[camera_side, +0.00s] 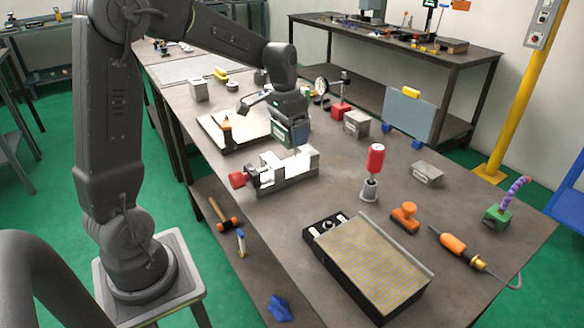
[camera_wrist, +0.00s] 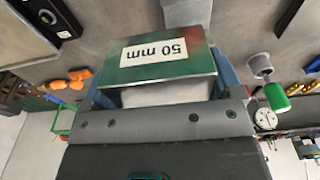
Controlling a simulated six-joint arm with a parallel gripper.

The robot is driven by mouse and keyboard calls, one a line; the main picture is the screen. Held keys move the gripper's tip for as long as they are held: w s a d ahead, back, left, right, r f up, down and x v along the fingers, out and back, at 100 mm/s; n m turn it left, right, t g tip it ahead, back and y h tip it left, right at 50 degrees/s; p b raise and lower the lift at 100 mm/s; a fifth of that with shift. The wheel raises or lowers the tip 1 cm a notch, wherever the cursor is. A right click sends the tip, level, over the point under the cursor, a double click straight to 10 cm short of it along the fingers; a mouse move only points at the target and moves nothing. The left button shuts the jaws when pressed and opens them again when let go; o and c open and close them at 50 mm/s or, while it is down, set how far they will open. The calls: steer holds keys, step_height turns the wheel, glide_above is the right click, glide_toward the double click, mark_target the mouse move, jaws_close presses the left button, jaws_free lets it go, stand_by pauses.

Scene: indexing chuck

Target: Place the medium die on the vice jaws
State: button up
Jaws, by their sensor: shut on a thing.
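The vice (camera_side: 284,172) stands on the bench in the side view, with bright steel jaws and a red part at its left end. My gripper (camera_side: 288,128) is behind the vice and higher than it, pointing down. It is shut on a block with a green labelled face, which I take for the medium die (camera_side: 281,136). In the wrist view the die (camera_wrist: 158,54) fills the space between the fingers, its green face reading "50 mm" upside down. The die looks apart from the vice jaws. Its underside is hidden in the side view.
Steel blocks (camera_side: 356,123) and (camera_side: 427,173) stand to the right. A red-handled tool (camera_side: 375,158) stands upright right of the vice. A large ribbed plate (camera_side: 370,262) lies at the front. A wooden-edged board (camera_side: 236,126) lies left of the gripper. A dial gauge (camera_wrist: 266,118) shows in the wrist view.

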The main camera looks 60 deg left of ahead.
steer(key=s+a, duration=0.5)
steer(key=a, duration=0.7)
glide_above(292, 167)
step_height(292, 167, down, 8)
steer(key=shift+a+r, duration=0.1)
steer(key=shift+r, duration=0.05)
steer(key=shift+f, duration=2)
steer(key=shift+f, duration=0.15)
steer(key=o, duration=1.4)
steer(key=shift+s+f, duration=0.1)
steer(key=shift+c, duration=0.2)
